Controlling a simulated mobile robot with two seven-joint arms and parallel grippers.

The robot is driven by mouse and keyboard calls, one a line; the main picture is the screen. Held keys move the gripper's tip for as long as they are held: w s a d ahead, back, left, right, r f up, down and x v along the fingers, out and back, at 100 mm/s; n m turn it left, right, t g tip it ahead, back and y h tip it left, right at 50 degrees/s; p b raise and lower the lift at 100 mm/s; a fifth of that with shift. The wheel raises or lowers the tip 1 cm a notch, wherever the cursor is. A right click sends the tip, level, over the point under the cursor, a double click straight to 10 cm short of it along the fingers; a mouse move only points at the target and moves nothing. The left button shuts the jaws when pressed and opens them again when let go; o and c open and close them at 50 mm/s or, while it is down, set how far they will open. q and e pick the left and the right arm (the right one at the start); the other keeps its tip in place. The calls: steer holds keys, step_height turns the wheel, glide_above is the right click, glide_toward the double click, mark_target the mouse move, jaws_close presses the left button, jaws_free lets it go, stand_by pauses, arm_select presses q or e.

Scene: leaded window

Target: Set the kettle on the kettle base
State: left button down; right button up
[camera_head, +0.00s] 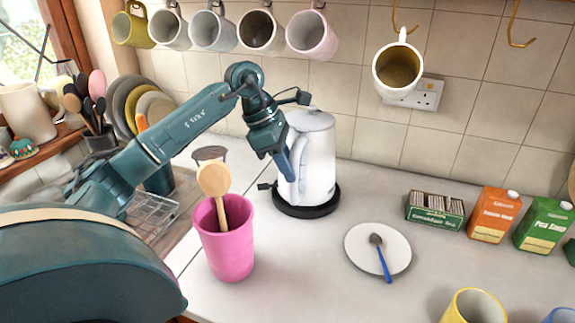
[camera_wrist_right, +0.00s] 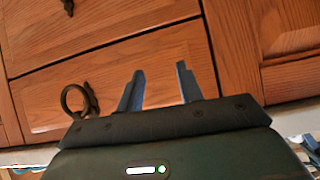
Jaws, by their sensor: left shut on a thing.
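The white kettle (camera_head: 318,158) stands upright over the round black kettle base (camera_head: 308,209) on the worktop. Its bottom lines up with the base and no gap shows, though I cannot tell whether it is fully seated. My left gripper (camera_head: 286,163) is at the kettle's left side, shut on the kettle, apparently at its handle.
A saucer (camera_head: 362,257) with a spoon lies to the right. Boxes, including an orange carton (camera_head: 493,214), stand further right. Mugs hang above, one low mug (camera_head: 398,69) right of the kettle.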

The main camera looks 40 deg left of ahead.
arm_select(q)
steer(key=shift+f+b, duration=0.45)
steer(key=shift+b, duration=0.1)
arm_select(e)
steer(key=shift+f, duration=0.55)
